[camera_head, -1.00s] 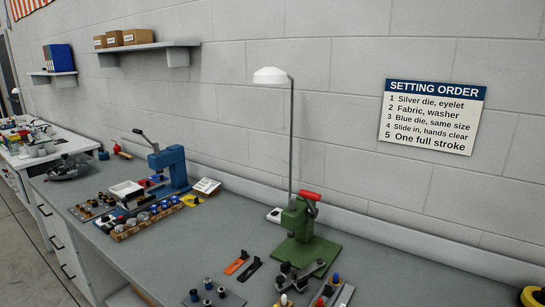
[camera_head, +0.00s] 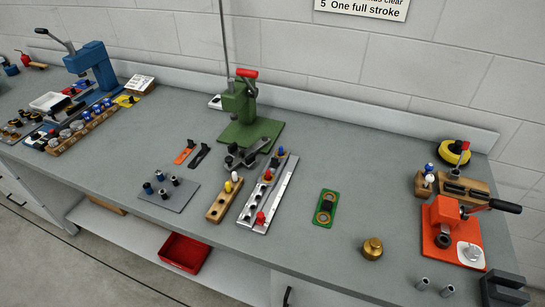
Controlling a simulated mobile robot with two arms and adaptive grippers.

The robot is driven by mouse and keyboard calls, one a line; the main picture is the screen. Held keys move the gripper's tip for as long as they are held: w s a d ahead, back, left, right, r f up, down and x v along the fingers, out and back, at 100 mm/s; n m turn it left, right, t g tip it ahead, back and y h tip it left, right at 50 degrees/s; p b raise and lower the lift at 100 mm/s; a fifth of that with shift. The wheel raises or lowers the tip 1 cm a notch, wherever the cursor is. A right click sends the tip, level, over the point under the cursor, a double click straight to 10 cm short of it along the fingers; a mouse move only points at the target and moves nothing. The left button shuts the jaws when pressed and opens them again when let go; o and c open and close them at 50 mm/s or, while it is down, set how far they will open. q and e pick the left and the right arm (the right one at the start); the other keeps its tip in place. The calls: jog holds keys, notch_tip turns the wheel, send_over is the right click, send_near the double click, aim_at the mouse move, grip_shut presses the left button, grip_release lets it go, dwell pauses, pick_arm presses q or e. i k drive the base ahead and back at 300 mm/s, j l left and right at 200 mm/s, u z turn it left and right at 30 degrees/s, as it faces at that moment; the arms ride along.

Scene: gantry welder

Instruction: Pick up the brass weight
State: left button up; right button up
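The brass weight (camera_head: 372,249) stands upright on the grey workbench (camera_head: 320,255), near its front edge and right of the middle in the head view. It is a small gold-coloured cylinder with a knob on top. Nothing touches it.
An orange-red press (camera_head: 446,232) with a black-handled lever stands right of the weight, with two small metal cylinders (camera_head: 434,288) in front. A green plate (camera_head: 325,208) lies to its left. A green press (camera_head: 241,110) stands further back. Bench around the weight is clear.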

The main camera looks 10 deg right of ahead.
aim_at(372, 248)
jog(key=l+z, duration=0.1)
jog(key=z, duration=0.3)
jog(key=l+z, duration=0.15)
jog(key=z, duration=0.2)
jog(key=l+z, duration=0.1)
jog(key=z, duration=0.3)
